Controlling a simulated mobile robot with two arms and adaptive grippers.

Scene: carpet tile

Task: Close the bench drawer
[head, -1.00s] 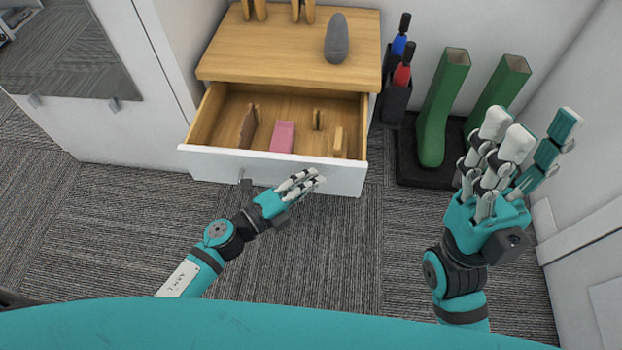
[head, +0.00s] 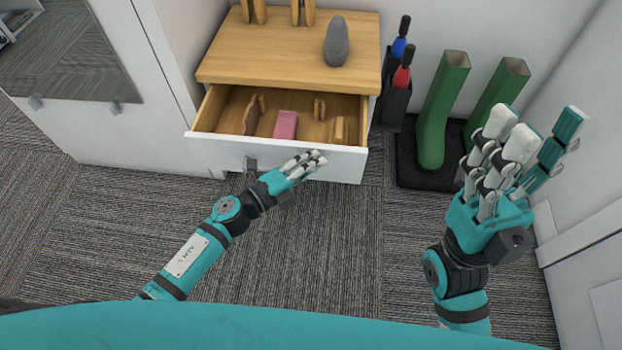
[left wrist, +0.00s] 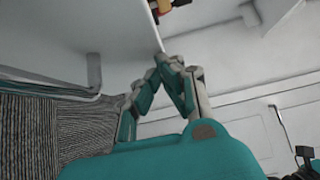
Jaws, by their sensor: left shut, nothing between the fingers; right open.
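The bench drawer (head: 335,163) has a white front and a wooden inside, and it is partly open below the wooden bench top (head: 285,75). A pink block (head: 286,124) and several wooden pieces lie inside. In the left wrist view the left fingers (left wrist: 172,65) reach the edge of a white panel. My right gripper (head: 540,140) is open and empty, raised at the right, away from the drawer.
Green boots (head: 440,110) stand on a dark tray (head: 408,173) right of the bench, beside a dark holder (head: 395,103) with blue and red handled tools. A grey rounded object (head: 337,42) stands on the bench top. The carpet (head: 320,240) before the drawer is clear.

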